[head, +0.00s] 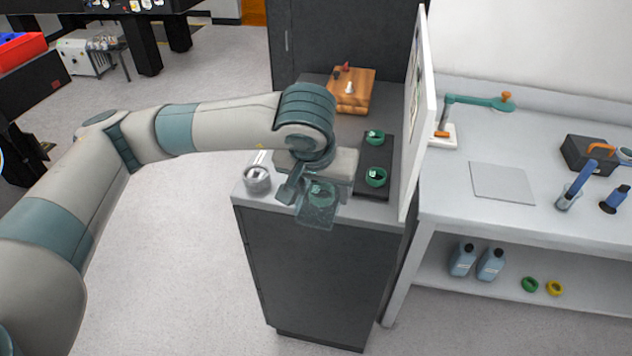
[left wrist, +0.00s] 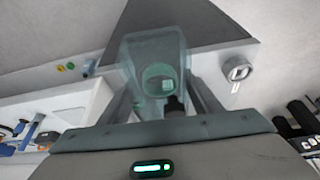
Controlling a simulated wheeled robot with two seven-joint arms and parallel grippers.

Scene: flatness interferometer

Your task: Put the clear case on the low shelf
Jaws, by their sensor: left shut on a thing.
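The clear case (head: 316,213) is a see-through, teal-tinted box with a green ring-shaped piece visible through it. I cannot tell whether the case touches the cabinet. In the left wrist view the case (left wrist: 150,48) sits between the two fingers, with the green piece (left wrist: 159,78) showing through it. The low shelf (head: 432,278) is the lower white board under the workbench at the right. My right gripper is not in view.
The low shelf carries two blue bottles (head: 490,264), a green ring (head: 530,284) and a yellow ring (head: 555,288); its left part is bare. A white upright panel (head: 418,120) stands between cabinet and workbench. A black tray (head: 372,188) with green holders and a metal cup (head: 258,179) flank the gripper.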

